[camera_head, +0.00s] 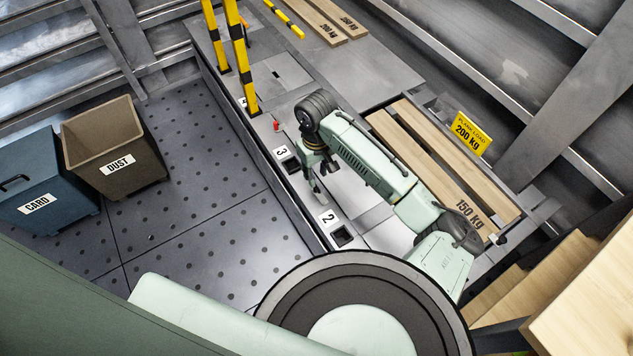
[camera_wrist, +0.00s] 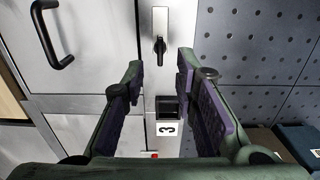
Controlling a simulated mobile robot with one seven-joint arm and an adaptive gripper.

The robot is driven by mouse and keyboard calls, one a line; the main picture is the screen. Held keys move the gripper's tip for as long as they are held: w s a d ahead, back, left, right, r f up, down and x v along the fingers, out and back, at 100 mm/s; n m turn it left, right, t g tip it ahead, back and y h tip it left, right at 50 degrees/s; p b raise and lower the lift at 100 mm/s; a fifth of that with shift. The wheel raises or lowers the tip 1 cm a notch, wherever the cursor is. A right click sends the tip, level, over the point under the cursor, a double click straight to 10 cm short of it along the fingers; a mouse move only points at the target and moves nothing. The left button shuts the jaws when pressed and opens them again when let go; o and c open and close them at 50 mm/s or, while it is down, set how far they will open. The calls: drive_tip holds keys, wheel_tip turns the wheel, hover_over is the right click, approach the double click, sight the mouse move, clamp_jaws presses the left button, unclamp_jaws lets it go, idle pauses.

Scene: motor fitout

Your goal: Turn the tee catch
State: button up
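The tee catch (camera_wrist: 160,48) is a small dark handle on a bright metal plate. In the wrist view it lies at the top centre, its long part pointing down the picture. My gripper (camera_wrist: 161,66) is open, with one purple-padded finger on each side of the picture and the catch showing between the tips. The fingers look apart from the catch, but the remaining distance in depth is hard to tell. In the head view my gripper (camera_head: 319,181) points down over the grey deck between labels 3 and 2. I cannot make out the catch there.
A black socket (camera_wrist: 167,105) and label 3 (camera_wrist: 166,129) lie below the catch. A black pull handle (camera_wrist: 52,33) stands up at upper left. Label 2 (camera_head: 327,217), wooden planks (camera_head: 425,150), yellow-black posts (camera_head: 240,60) and a brown dust bin (camera_head: 115,145) surround the deck.

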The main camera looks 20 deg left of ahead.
sight(319, 193)
wheel_tip(319, 193, down, 6)
drive_tip(key=shift+c, duration=0.2)
clamp_jaws()
idle(0.4)
